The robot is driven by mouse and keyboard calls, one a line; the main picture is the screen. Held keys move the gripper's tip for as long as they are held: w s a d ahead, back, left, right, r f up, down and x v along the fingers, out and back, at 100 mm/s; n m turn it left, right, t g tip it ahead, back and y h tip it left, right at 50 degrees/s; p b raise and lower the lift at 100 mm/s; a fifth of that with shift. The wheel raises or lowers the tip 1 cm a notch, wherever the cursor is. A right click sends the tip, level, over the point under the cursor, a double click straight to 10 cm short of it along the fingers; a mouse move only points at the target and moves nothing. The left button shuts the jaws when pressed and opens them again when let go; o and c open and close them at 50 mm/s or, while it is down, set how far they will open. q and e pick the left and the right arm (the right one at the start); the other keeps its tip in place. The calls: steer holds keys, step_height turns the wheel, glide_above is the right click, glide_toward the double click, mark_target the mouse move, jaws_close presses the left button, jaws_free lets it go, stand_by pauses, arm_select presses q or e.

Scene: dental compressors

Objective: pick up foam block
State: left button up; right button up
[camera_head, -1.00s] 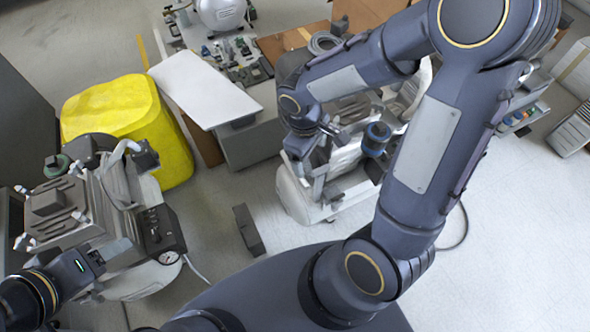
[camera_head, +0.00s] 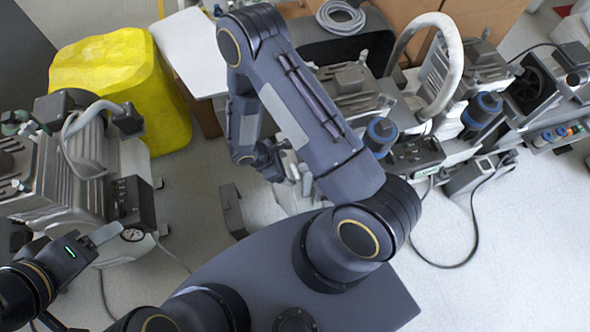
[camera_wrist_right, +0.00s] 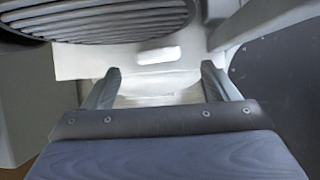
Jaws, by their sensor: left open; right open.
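No object is clearly recognisable as the foam block. A small dark grey block (camera_head: 233,210) stands on the floor left of my right gripper in the head view; I cannot tell if it is foam. My right gripper (camera_wrist_right: 160,72) is open and empty in the wrist view, its two fingers apart over a pale surface with a small white oblong patch (camera_wrist_right: 158,55). In the head view my right gripper (camera_head: 288,168) is partly hidden by its own arm, beside the middle compressor. My left gripper (camera_head: 88,278) is open at the lower left, near the left compressor.
A left compressor (camera_head: 95,160) with a gauge stands in front of a large yellow bin-like object (camera_head: 125,85). More compressors (camera_head: 350,85) with hoses fill the back and right. Cardboard boxes (camera_head: 490,15) stand behind. Pale floor (camera_head: 480,285) is clear at lower right.

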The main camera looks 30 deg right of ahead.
mark_target(292, 170)
steer(key=x, duration=0.4)
steer(key=shift+w+d+f+b, duration=0.1)
steer(key=shift+w+b, duration=0.05)
steer(key=shift+b, duration=0.15)
steer(key=shift+c, duration=0.4)
steer(key=c, duration=1)
